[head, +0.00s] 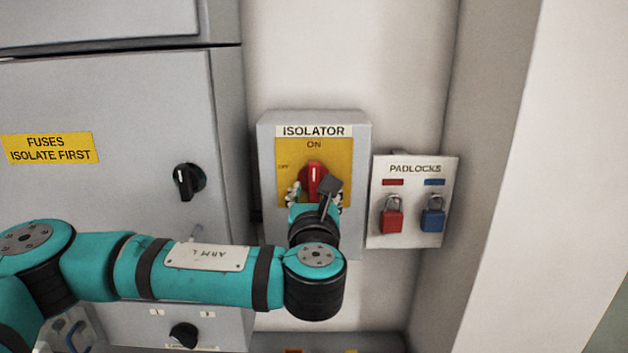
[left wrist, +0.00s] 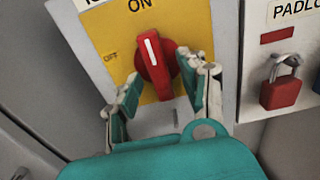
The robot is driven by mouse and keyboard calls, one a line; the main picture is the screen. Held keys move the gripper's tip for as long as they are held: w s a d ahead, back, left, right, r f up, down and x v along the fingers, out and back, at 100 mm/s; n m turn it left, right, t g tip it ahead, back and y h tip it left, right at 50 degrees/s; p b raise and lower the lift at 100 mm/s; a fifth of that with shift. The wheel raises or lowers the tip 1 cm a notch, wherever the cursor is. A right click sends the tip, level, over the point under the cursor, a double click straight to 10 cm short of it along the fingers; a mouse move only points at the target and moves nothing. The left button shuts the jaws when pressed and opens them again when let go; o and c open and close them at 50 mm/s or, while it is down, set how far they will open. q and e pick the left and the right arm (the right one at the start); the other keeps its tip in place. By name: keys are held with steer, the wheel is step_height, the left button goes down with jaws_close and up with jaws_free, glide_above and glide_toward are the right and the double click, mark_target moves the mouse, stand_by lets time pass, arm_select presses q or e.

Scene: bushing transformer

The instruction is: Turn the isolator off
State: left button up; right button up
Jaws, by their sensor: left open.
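The isolator (head: 267,142) is a grey box on the wall with a yellow plate marked ON at the top and OFF at the left. Its red handle (head: 313,178) is upright, towards ON. The handle also shows in the left wrist view (left wrist: 154,66), its white line near the ON mark. My left gripper (head: 312,192) is in front of the handle; in the left wrist view (left wrist: 160,92) its fingers are open, one on each side of the handle's lower part. I cannot tell whether they touch it. My right gripper is not in view.
A padlock board (head: 414,168) with a red padlock (head: 392,216) and a blue padlock (head: 433,217) hangs close to the isolator's right. A grey cabinet (head: 110,190) with a black knob (head: 188,181) stands to the left. A wall edge juts out at the right.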

arm_select(q)
steer(key=shift+w, duration=0.3)
jaws_close()
